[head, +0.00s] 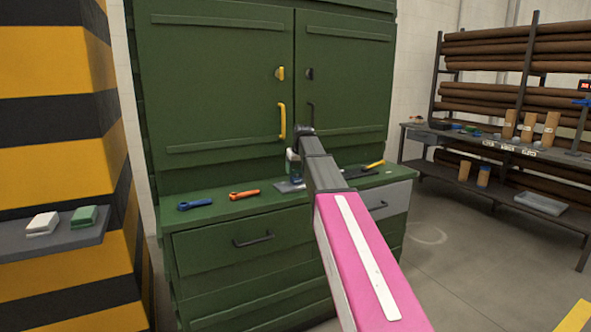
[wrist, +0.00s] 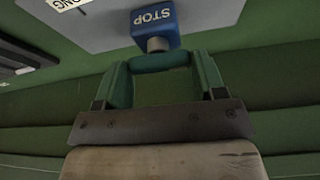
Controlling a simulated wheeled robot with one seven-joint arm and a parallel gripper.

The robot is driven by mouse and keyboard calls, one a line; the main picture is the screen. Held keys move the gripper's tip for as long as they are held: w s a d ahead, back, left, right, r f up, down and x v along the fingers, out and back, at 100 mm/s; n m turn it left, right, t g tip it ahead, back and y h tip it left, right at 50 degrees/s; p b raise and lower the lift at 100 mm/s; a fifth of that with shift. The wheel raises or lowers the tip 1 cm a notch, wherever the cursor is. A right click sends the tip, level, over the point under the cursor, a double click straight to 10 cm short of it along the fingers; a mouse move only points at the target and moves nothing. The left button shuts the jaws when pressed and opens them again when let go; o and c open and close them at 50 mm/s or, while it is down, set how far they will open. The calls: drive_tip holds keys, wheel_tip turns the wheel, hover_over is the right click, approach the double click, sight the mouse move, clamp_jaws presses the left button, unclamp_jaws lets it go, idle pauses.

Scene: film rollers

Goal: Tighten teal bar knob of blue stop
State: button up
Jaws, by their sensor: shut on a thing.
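The blue stop (wrist: 154,22), marked STOP and seen upside down, sits on a grey plate (wrist: 105,25) at the top of the wrist view. A short grey stem (wrist: 157,45) joins it to the teal bar knob (wrist: 160,63). My gripper (wrist: 161,66) has its two green fingers at the two ends of this bar, shut on it. In the head view my gripper (head: 292,160) is small, over the green cabinet's ledge, and my arm partly hides the stop there.
On the ledge (head: 215,208) of the green cabinet lie a blue tool (head: 195,204), an orange tool (head: 244,194) and a yellow-handled tool (head: 374,165). A striped pillar (head: 50,150) stands at left. A workbench (head: 485,142) stands at right, with open floor before it.

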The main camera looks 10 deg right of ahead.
drive_tip(key=m, duration=0.1)
drive_tip(key=m+h, duration=0.1)
drive_tip(key=m, duration=0.1)
drive_tip(key=shift+s+h, duration=0.25)
drive_tip(key=shift+h, duration=0.05)
drive_tip(key=m, duration=0.2)
drive_tip(key=m+h, duration=0.1)
drive_tip(key=m, duration=0.2)
drive_tip(key=shift+a+h, duration=0.15)
drive_tip(key=shift+h, duration=0.15)
drive_tip(key=m+g+h, duration=0.1)
drive_tip(key=m, duration=0.3)
drive_tip(key=shift+w+a, duration=0.1)
drive_tip(key=shift+w, duration=0.1)
drive_tip(key=shift+m+g+h, duration=0.6)
drive_tip(key=shift+m+g, duration=0.2)
drive_tip(key=shift+m, duration=1.3)
drive_tip(key=o, duration=0.9)
drive_tip(key=shift+w+a, duration=0.1)
